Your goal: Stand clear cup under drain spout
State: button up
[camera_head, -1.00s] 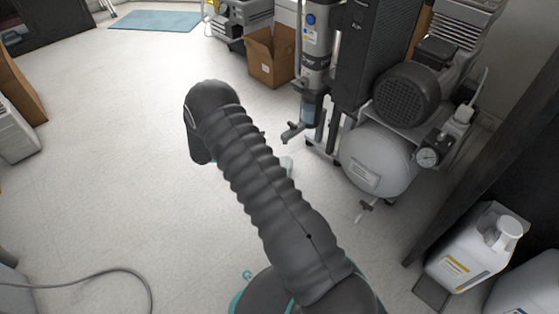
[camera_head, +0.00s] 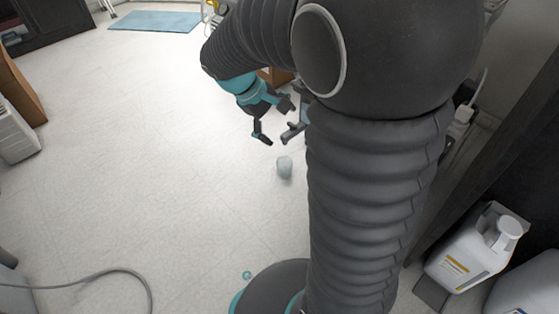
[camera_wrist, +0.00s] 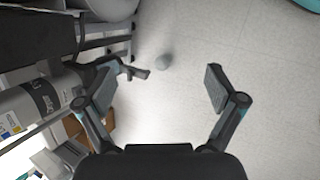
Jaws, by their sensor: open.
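The small clear, bluish cup (camera_head: 285,168) is on the pale floor, apart from the machine. It also shows in the wrist view (camera_wrist: 164,62); I cannot tell there whether it is upright. The dark drain spout (camera_head: 292,132) sticks out low from the filter unit, above and slightly right of the cup in the head view. In the wrist view the spout (camera_wrist: 136,72) is just left of the cup. My gripper (camera_head: 275,122) is open and empty. In the wrist view the cup appears between and beyond its fingertips (camera_wrist: 160,80). My arm hides most of the compressor in the head view.
White jugs (camera_head: 472,250) stand at the right beside a dark upright panel. A cardboard box (camera_wrist: 78,128) is near the machine. A grey hose (camera_head: 100,274) lies at lower left. A blue mat (camera_head: 155,21) is at the back. The middle floor is clear.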

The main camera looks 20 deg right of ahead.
jog(key=s+a+r+m+t+y, duration=0.2)
jog(key=s+a+r+t+y, duration=0.1)
jog(key=s, duration=0.5)
jog(key=s+a+r+m+t+y, duration=0.2)
jog(key=s+a+r+m+t, duration=0.1)
jog(key=s, duration=0.6)
jog(key=shift+a+r+y, duration=0.4)
jog(key=shift+a, duration=0.15)
